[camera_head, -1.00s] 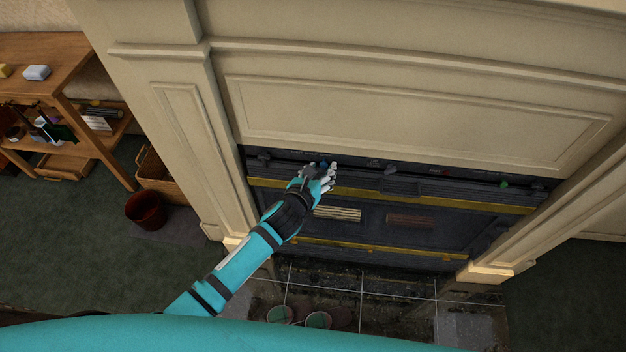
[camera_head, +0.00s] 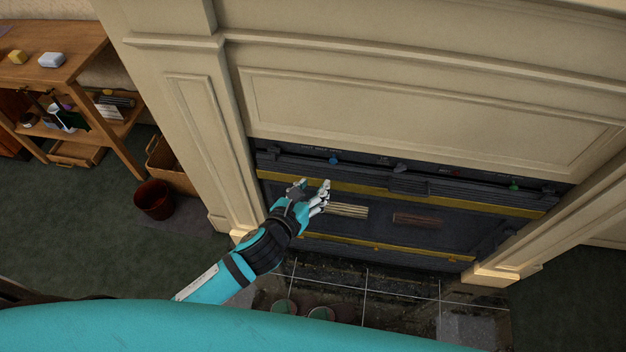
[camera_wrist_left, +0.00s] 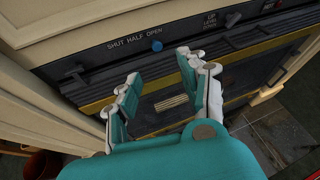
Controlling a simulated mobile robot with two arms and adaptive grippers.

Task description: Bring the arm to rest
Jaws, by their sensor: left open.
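My left arm, teal with black bands, comes in from the lower left in the head view. Its gripper (camera_head: 312,193) is open and empty in front of the dark fireplace unit (camera_head: 375,240). In the left wrist view the two fingers (camera_wrist_left: 160,95) stand apart with nothing between them. A blue knob (camera_head: 334,160) on the unit's top strip is above the fingertips in the head view. In the left wrist view the same blue knob (camera_wrist_left: 157,45) sits beside the lettering "SHUT HALF OPEN". My right gripper is not in view.
The cream mantel surround (camera_head: 420,90) frames the unit. A green knob (camera_head: 514,186) is at the right of the strip. A wooden shelf table (camera_head: 60,60), a wooden crate (camera_head: 170,165) and a brown bin (camera_head: 154,199) stand at the left. Dark green floor (camera_head: 60,230) is clear there.

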